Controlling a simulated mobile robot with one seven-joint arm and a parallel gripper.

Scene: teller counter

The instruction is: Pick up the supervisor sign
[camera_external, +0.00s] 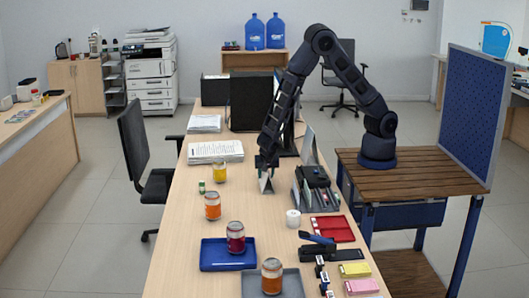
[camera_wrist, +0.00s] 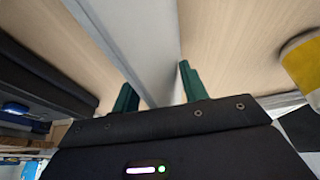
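A small pale tent-shaped sign (camera_external: 265,185), which I take to be the supervisor sign, stands on the counter directly below my gripper (camera_external: 265,170). Its lettering cannot be read. In the wrist view, a grey-white panel of it (camera_wrist: 140,45) runs down between the two green fingertips of my gripper (camera_wrist: 160,92). The fingers are apart, one on each side of the panel. Whether either finger touches it is hard to tell. The sign's lower part is hidden behind the gripper body in the wrist view.
A dark organizer (camera_external: 316,180) stands close on the right of the sign. A yellow can (camera_external: 220,172) and a paper stack (camera_external: 214,152) are to the left. A monitor (camera_external: 250,102) stands behind. Nearer are an orange can (camera_external: 212,206) and blue tray (camera_external: 215,259).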

